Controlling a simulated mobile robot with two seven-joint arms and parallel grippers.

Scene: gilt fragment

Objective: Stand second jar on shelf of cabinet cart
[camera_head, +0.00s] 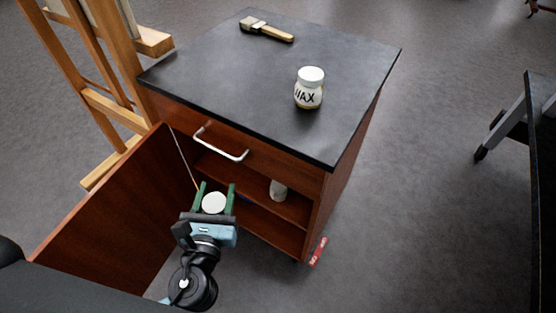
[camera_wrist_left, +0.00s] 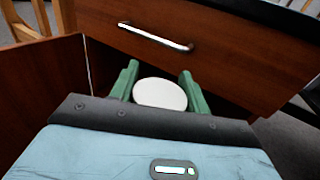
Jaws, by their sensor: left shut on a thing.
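My left gripper (camera_head: 214,198) is shut on a jar (camera_head: 214,203), at the open front of the cabinet cart (camera_head: 345,160). Only the jar's round white lid shows clearly, between the green fingers; it also shows in the left wrist view (camera_wrist_left: 160,94), below the drawer handle. A white jar (camera_head: 278,190) stands inside the cart on a shelf (camera_head: 292,208), to the right of the gripper. Another white jar (camera_head: 309,90), with black letters, stands upright on the cart's dark top. My right gripper is not in view.
The cart's door (camera_head: 110,205) is swung open to the left of my arm. A drawer with a metal handle (camera_head: 220,145) is above the opening. A brush (camera_head: 266,30) lies on the top. A wooden easel (camera_head: 100,90) stands at left. A red tag (camera_head: 318,252) lies by the cart's base.

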